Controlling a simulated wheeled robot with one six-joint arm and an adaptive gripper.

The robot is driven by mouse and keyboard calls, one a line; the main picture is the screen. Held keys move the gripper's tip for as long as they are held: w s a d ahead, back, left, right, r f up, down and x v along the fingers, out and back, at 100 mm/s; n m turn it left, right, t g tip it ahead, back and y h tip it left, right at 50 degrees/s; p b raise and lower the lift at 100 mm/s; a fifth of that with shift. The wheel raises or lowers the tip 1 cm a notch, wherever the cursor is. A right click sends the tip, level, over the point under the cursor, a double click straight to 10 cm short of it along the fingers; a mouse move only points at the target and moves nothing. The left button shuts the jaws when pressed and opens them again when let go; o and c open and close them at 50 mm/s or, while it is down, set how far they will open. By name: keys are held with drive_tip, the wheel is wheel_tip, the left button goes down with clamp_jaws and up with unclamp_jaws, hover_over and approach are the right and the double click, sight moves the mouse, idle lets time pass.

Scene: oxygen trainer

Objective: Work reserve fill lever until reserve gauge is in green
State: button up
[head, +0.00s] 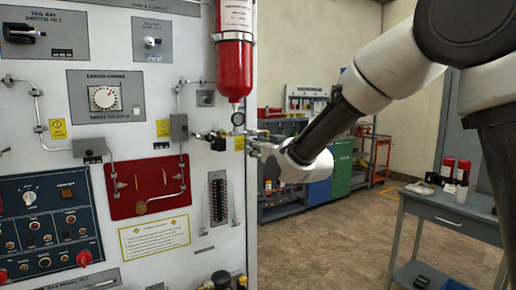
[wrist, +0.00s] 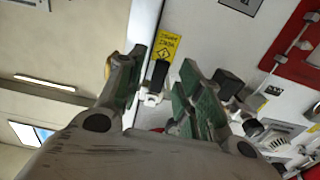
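In the head view a small round gauge (head: 238,119) sits below a red cylinder (head: 234,70) at the panel's right edge; its needle and colours are too small to read. Brass and dark fittings (head: 214,138) lie just left of my gripper (head: 256,147), whose fingers are small and partly hidden there. In the wrist view my gripper (wrist: 165,70) is open, its two green-lined fingers apart. A black handle on a pale fitting (wrist: 158,74) shows between the fingers, with no clear contact. I cannot tell for sure that it is the reserve fill lever.
A yellow label (wrist: 166,47) is beside the black handle, and another black knob (wrist: 228,82) is right of the right finger. The panel (head: 150,75) carries switches and pipes. A grey table (head: 440,207) with bottles stands at right; floor between is clear.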

drive_tip(key=v, duration=1.2)
idle(0.6)
drive_tip(key=shift+d, duration=0.1)
drive_tip(key=shift+c, duration=1.2)
drive_tip(key=shift+w+d+f+n, duration=0.2)
drive_tip(key=shift+w+d+f, duration=0.15)
drive_tip(key=shift+w+d, duration=0.2)
drive_tip(key=shift+w+d+f+n, duration=0.2)
drive_tip(key=shift+w+d+f, duration=0.15)
drive_tip(key=shift+w+d, duration=0.2)
clamp_jaws()
drive_tip(key=s+a+r+n+g+y, duration=0.1)
drive_tip(key=a+n+g+y, duration=0.15)
drive_tip(key=n, duration=0.85)
drive_tip(key=s+a+n+g+y, duration=0.2)
drive_tip(key=a+n, duration=0.2)
drive_tip(key=n, duration=0.6)
drive_tip(key=x, duration=1)
drive_tip(key=shift+w+d, duration=1.4)
drive_tip(key=shift+d, duration=0.3)
